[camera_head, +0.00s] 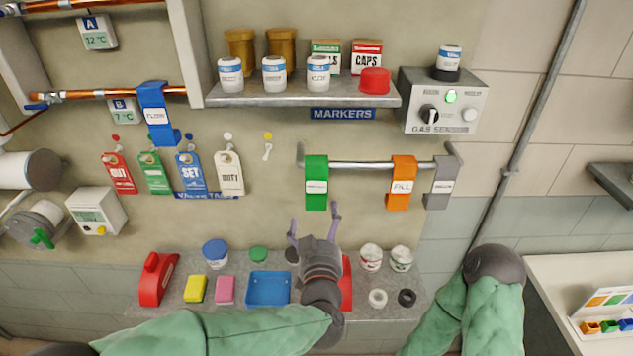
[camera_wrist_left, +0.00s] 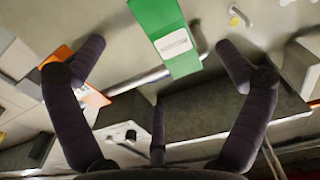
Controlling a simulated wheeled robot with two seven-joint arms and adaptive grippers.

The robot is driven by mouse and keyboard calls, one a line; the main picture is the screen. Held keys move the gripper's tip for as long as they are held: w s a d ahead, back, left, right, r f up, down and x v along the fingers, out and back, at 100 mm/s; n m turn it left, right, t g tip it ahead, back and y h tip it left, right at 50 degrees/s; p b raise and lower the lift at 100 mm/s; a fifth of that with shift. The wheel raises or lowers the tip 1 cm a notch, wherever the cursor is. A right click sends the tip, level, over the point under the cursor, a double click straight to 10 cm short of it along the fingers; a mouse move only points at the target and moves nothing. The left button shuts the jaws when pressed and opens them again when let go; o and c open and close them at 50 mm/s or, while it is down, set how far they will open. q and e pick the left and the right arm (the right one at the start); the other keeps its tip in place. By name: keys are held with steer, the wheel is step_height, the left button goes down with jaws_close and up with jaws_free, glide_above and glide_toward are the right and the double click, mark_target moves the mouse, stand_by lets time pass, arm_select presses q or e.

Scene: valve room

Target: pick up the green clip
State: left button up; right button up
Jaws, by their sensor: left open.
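The green clip (camera_head: 316,183) hangs on the horizontal metal rail (camera_head: 366,165) under the shelf, at the rail's left end, with a white label on its front. It also shows in the left wrist view (camera_wrist_left: 165,33) at the top middle, beyond and between my spread fingers. My left gripper (camera_head: 315,222) is open and empty, just below the green clip and apart from it. Its fingers spread wide in the left wrist view (camera_wrist_left: 160,60). The right gripper's fingers cannot be seen; only part of that arm shows at the lower right in the head view.
An orange clip (camera_head: 403,182) and a grey clip (camera_head: 441,182) hang further right on the rail. The shelf (camera_head: 300,93) with jars and boxes is above. A counter below holds a blue tray (camera_head: 268,289) and small items. The wall below the rail is clear.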

mark_target(321, 197)
arm_select(q)
steer(key=w, duration=0.5)
steer(key=shift+w+d+f, duration=0.1)
steer(key=shift+w+f, duration=0.05)
steer(key=shift+w, duration=1.2)
steer(key=shift+w+d+f, duration=0.1)
steer(key=shift+w+f, duration=0.05)
steer(key=shift+w, duration=1.2)
steer(key=c, duration=1.2)
